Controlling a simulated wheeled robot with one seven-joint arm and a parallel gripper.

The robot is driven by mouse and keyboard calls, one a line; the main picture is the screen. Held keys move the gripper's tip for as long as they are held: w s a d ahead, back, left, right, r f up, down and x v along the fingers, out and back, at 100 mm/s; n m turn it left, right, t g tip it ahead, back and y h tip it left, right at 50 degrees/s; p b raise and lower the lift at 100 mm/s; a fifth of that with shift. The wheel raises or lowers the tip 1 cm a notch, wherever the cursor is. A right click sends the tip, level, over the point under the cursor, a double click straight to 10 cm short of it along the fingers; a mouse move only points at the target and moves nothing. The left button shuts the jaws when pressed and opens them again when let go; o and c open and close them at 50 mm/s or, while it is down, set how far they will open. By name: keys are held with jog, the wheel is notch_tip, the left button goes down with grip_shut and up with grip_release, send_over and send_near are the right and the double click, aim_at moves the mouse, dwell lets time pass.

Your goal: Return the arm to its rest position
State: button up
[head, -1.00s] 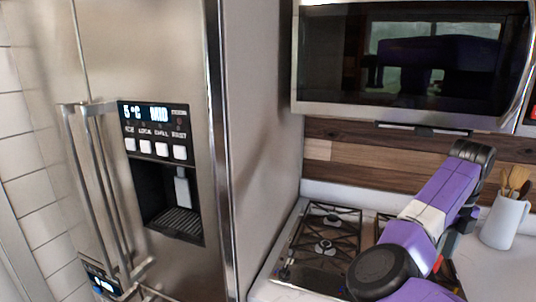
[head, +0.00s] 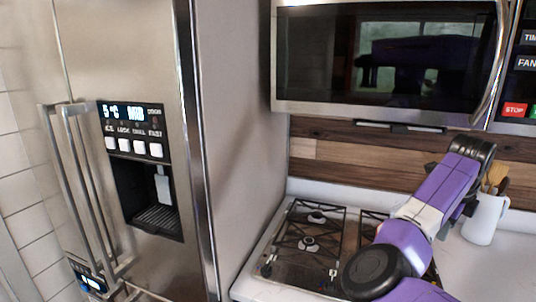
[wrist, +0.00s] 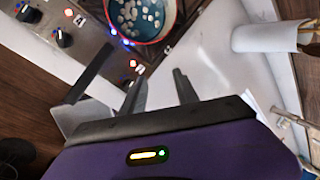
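My arm (head: 432,200), purple with white and black parts, reaches over the counter beside the stove in the head view. My gripper is hidden behind the arm there. In the wrist view my gripper (wrist: 158,80) has its two dark fingers apart, with nothing seen between them. The fingers point towards the pale counter. A pan (wrist: 143,18) holding white pieces lies beyond the fingertips, and its dark handle (wrist: 88,77) runs to the left of the fingers.
A gas stove (head: 308,243) stands right of the steel fridge (head: 120,60). A microwave (head: 390,60) hangs above. A white utensil holder (head: 482,220) stands close to my arm, and it also shows in the wrist view (wrist: 268,37). Stove knobs (wrist: 62,37) lie at upper left there.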

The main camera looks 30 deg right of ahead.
jog(key=d+r+n+t+h+b, duration=0.1)
jog(key=d+r+n+h, duration=0.2)
jog(key=d+n+h, duration=0.5)
jog(key=a+f+n+t+y+b, duration=0.1)
jog(key=a+f+n+t, duration=0.3)
jog(key=a+n, duration=0.55)
jog(key=a+f+n+t+y+b, duration=0.15)
jog(key=a+n+t, duration=0.45)
jog(key=a, duration=0.7)
jog(key=a+f+n+t+b, duration=0.2)
jog(key=a+f+n+t, duration=0.35)
jog(key=a, duration=0.65)
jog(key=s+a+f+n+t+y+b, duration=0.1)
jog(key=s+a+f+n+y, duration=0.15)
jog(key=s+a, duration=0.4)
jog(key=s+a+f+n+y+b, duration=0.1)
jog(key=s+a+f+n+y, duration=0.2)
jog(key=a, duration=0.6)
jog(key=s+a+f+g+y+b, duration=0.1)
jog(key=s+a+f+g+y, duration=0.1)
jog(key=s, duration=0.5)
jog(key=s+a+f+g+y+b, duration=0.1)
jog(key=s+a+f+g, duration=0.1)
jog(key=s+a+f, duration=0.3)
jog(key=s+a, duration=0.1)
jog(key=s, duration=0.2)
jog(key=shift+a+y, duration=0.4)
